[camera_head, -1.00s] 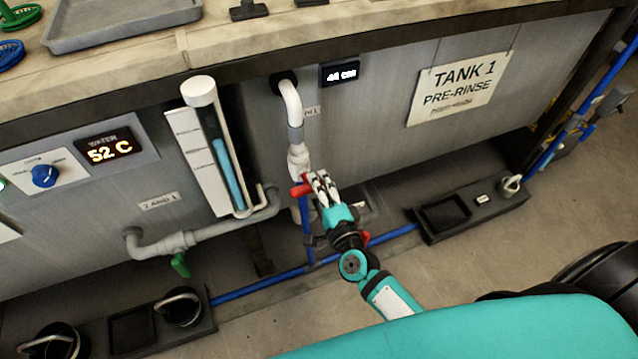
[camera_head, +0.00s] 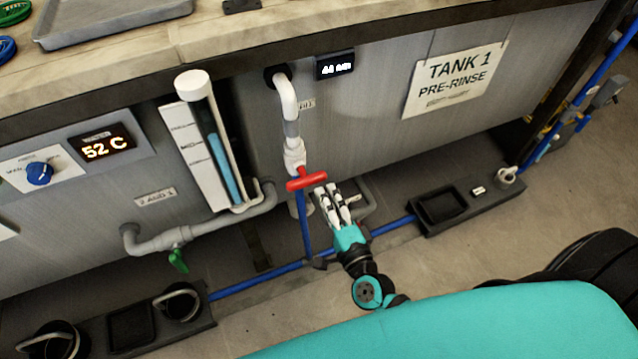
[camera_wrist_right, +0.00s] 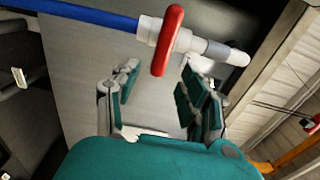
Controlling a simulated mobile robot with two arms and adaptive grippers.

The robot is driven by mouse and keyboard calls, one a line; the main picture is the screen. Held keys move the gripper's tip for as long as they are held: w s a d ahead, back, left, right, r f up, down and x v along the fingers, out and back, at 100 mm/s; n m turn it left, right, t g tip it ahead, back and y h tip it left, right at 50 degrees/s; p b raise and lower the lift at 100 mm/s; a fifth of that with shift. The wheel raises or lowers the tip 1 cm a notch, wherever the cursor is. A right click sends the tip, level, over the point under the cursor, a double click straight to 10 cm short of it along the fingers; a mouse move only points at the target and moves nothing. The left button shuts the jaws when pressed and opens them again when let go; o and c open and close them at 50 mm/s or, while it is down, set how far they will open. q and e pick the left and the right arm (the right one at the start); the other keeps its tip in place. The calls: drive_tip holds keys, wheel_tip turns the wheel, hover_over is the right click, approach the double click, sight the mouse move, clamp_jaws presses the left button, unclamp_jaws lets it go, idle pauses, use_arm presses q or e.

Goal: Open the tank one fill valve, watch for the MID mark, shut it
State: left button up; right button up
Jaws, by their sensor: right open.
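The red fill valve handle (camera_head: 306,180) sits on the white vertical pipe below the Tank 1 panel, and lies across the pipe in the head view. In the right wrist view the red handle (camera_wrist_right: 168,40) shows just beyond the fingertips. My right gripper (camera_head: 328,190) is open and empty, just to the right of and below the handle, apart from it. Its spread fingers also show in the right wrist view (camera_wrist_right: 157,85). The sight tube (camera_head: 217,150) holds a blue column whose top is near the middle mark of the white scale (camera_head: 190,150). My left gripper is not in view.
The Tank 1 sign (camera_head: 455,78) and a small display (camera_head: 335,64) are on the tank wall. A green drain handle (camera_head: 178,260) hangs at lower left. A blue pipe (camera_head: 265,283) runs along the floor beside black trays (camera_head: 470,207).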

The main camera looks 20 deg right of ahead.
drive_tip(key=s, duration=0.5)
drive_tip(key=shift+d, duration=0.1)
idle(0.3)
drive_tip(key=s+f+n+g+y+p, duration=0.1)
drive_tip(key=s+f+n+g, duration=0.2)
drive_tip(key=f, duration=0.5)
drive_tip(key=s+f+n+g+p, duration=0.15)
drive_tip(key=f+n, duration=0.25)
drive_tip(key=f, duration=0.4)
drive_tip(key=s+f+n+g+y, duration=0.1)
drive_tip(key=s+f+n+g, duration=0.25)
drive_tip(key=f, duration=0.45)
use_arm(q)
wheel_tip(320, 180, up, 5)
drive_tip(key=p, duration=0.2)
drive_tip(key=shift+p, duration=0.3)
use_arm(e)
drive_tip(key=s+d+f+n+g+h, duration=0.1)
drive_tip(key=s+d+f+n+g, duration=0.1)
drive_tip(key=s+f, duration=0.3)
drive_tip(key=s+d+f+n+g, duration=0.2)
drive_tip(key=s+f+n+g, duration=0.2)
drive_tip(key=s, duration=0.6)
drive_tip(key=s+d+f+n+g+h, duration=0.1)
drive_tip(key=s+d+f+n+g, duration=0.1)
drive_tip(key=s, duration=0.6)
wheel_tip(320, 180, down, 4)
drive_tip(key=shift+r+n+g+h, duration=0.15)
drive_tip(key=shift+n+g+h, duration=0.25)
drive_tip(key=shift+n, duration=0.55)
